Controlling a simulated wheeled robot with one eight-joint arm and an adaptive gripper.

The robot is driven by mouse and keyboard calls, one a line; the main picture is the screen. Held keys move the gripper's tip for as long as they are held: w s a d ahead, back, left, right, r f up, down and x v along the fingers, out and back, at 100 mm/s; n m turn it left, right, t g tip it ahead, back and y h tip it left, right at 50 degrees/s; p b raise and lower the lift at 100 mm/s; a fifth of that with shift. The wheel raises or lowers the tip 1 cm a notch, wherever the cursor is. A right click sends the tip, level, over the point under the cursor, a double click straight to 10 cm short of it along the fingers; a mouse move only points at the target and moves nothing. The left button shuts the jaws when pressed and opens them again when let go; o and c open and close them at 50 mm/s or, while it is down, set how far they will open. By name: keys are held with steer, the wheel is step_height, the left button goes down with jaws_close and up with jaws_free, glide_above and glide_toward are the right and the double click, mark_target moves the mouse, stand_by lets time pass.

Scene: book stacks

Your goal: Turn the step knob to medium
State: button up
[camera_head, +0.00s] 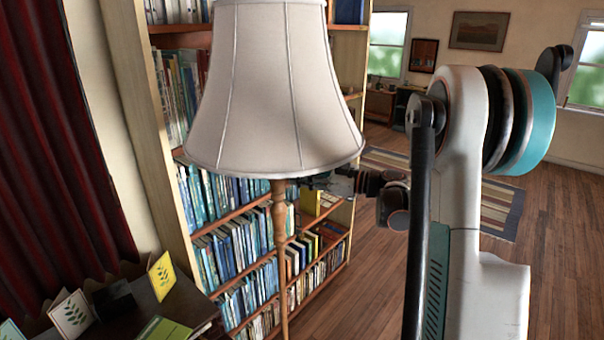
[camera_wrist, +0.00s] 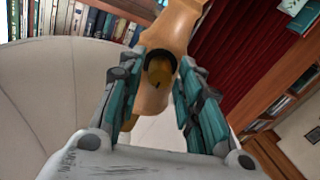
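The step knob (camera_wrist: 160,75) is a small yellow-brown knob with a dark ring behind it, on the lamp's wooden post (camera_wrist: 176,25) in the wrist view. My gripper (camera_wrist: 166,65) is open, with one teal-padded finger on each side of the knob and gaps visible. I cannot tell how far the tips reach along it. In the head view the lamp has a large cream shade (camera_head: 270,90) and a thin wooden post (camera_head: 280,260). My gripper (camera_head: 318,181) is partly hidden at the shade's lower edge, right of the post. The knob is hidden there.
The shade (camera_wrist: 50,90) lies close beside my fingers in the wrist view. A tall bookshelf (camera_head: 175,200) full of books stands behind the lamp. A dark table (camera_head: 180,305) with books and cards is at lower left. Open wooden floor (camera_head: 360,295) lies to the right.

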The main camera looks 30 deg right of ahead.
jaws_close()
steer(key=shift+m, duration=0.4)
steer(key=m+b, duration=0.3)
steer(key=m, duration=1.4)
steer(key=m+b, duration=0.4)
steer(key=m, duration=1.4)
steer(key=shift+f+m+t+h, duration=0.15)
steer(key=shift+m+t+h, duration=0.15)
steer(key=shift+h, duration=0.1)
